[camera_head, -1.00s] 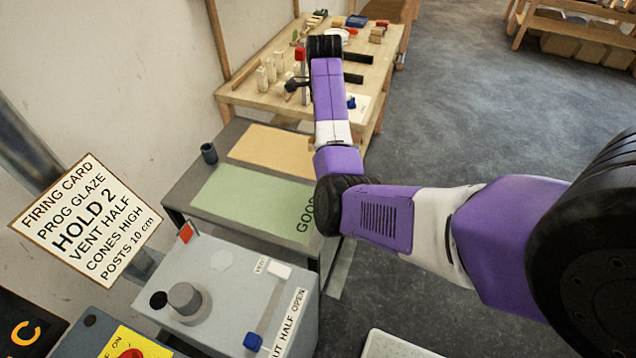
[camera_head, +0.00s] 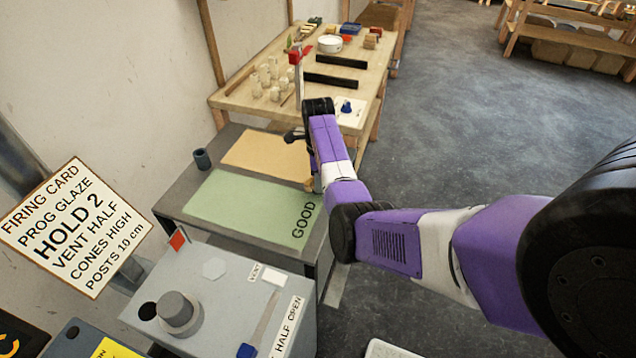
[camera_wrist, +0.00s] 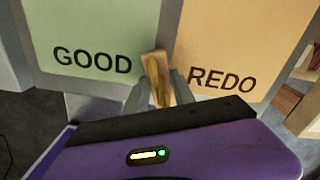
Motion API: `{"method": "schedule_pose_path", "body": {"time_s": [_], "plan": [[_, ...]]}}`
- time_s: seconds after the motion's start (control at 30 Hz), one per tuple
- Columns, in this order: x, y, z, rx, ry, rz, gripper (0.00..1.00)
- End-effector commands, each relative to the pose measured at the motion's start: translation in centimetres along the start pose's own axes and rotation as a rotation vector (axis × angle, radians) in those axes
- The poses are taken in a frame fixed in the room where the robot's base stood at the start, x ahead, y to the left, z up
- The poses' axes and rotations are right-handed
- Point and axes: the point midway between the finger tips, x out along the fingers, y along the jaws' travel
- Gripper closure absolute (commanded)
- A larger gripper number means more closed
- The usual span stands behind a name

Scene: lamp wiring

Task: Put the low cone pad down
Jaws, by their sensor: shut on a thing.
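My gripper (camera_wrist: 158,92) is shut on a small tan pad with darker streaks, which I take to be the low cone pad (camera_wrist: 156,76). In the wrist view it stands out between the two grey fingers, in front of the gap between the green GOOD mat (camera_wrist: 92,66) and the tan REDO mat (camera_wrist: 222,55). In the head view the GOOD mat (camera_head: 250,207) and the tan mat (camera_head: 268,153) lie on a grey bench, with my gripper (camera_head: 311,182) at their right edge. The pad's height above the bench is hard to tell.
A wooden table (camera_head: 375,78) behind holds pale posts, black bars and a white bowl (camera_head: 330,43). A dark cup (camera_head: 202,159) stands at the bench's left edge. The grey box (camera_head: 225,290) and firing card (camera_head: 72,225) are in front. Both mats look bare.

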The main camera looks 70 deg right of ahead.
Motion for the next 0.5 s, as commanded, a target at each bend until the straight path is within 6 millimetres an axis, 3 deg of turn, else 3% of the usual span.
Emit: {"method": "schedule_pose_path", "body": {"time_s": [0.13,0.5], "plan": [[1.2,0.0,0.0,0.000,-0.001,0.000,1.00],[1.6,0.0,0.1,0.000,-0.001,-0.001,1.00]]}}
